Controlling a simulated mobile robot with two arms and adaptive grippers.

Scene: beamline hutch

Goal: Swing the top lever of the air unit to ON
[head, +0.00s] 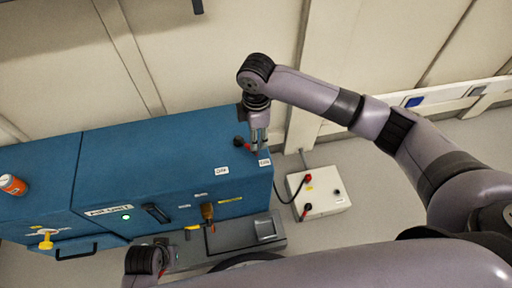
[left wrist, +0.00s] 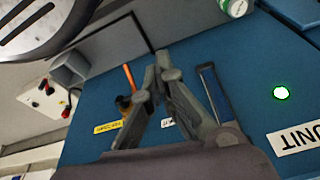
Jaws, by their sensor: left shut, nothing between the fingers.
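The blue air unit (head: 150,155) stands against the wall in the head view. Its top carries an OFF label (head: 222,170) and an ON label (head: 264,162). A dark knob (head: 240,142), seemingly the top lever's, shows just left of my right gripper (head: 259,150). That gripper points down over the top near the ON label; its fingers lie close together, and I cannot tell whether they touch the lever. The rest of the lever is hidden or unclear. My left gripper (left wrist: 163,65) is shut and empty in the left wrist view, in front of the unit's front face.
The front face has a green light (head: 126,217), a black handle (head: 156,213) and a brown-orange handle (head: 207,212). An orange can (head: 13,185) lies at the left on the blue top. A white box with red knobs (head: 325,197) is on the floor at right.

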